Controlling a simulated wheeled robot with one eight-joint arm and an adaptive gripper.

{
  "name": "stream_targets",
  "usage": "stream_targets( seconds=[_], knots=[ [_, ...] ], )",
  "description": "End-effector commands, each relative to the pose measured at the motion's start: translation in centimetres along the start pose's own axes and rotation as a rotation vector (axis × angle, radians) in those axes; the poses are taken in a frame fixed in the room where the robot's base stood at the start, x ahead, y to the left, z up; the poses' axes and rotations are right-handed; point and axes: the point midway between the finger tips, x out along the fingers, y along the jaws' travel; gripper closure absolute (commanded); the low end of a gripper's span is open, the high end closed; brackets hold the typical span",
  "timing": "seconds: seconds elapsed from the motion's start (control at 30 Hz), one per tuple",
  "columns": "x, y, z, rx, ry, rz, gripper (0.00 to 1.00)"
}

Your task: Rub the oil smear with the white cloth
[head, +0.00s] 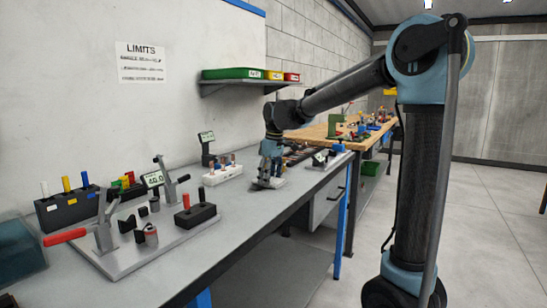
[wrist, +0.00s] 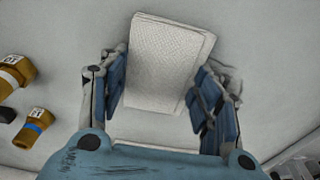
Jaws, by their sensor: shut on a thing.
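My gripper (head: 268,182) is low over the grey bench top, in the middle of the head view. In the wrist view its two blue-padded fingers (wrist: 163,92) stand on either side of the white cloth (wrist: 170,60), a folded, textured pad, and are shut on it. In the head view a pale edge at the fingertips seems to be the cloth, at or very near the bench surface. I cannot make out the oil smear in either view; it may be hidden under the cloth or gripper.
A white block with several fittings (head: 222,175) stands just left of my gripper. A metal fixture plate (head: 125,262) with a red-handled clamp is at the front left. Labelled brass-coloured pieces (wrist: 15,75) lie left in the wrist view. Bare bench (head: 262,215) lies in front.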

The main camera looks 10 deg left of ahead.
Motion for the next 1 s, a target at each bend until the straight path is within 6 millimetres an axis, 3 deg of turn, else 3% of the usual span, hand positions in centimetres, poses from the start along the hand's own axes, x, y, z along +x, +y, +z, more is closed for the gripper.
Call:
stream_targets(
  seconds=[0.13, 0.2, 0.7, 1.0],
  knots=[
    [-0.5, 0.3, 0.2, 0.001, 0.000, 0.000, 0.65],
    [-2.3, 0.4, 0.1, 0.003, 0.000, 0.000, 0.65],
    [-6.6, 1.0, 0.0, 0.013, 0.000, 0.001, 0.65],
    [-8.2, 1.1, 0.0, 0.015, 0.000, 0.001, 0.65]
  ],
)
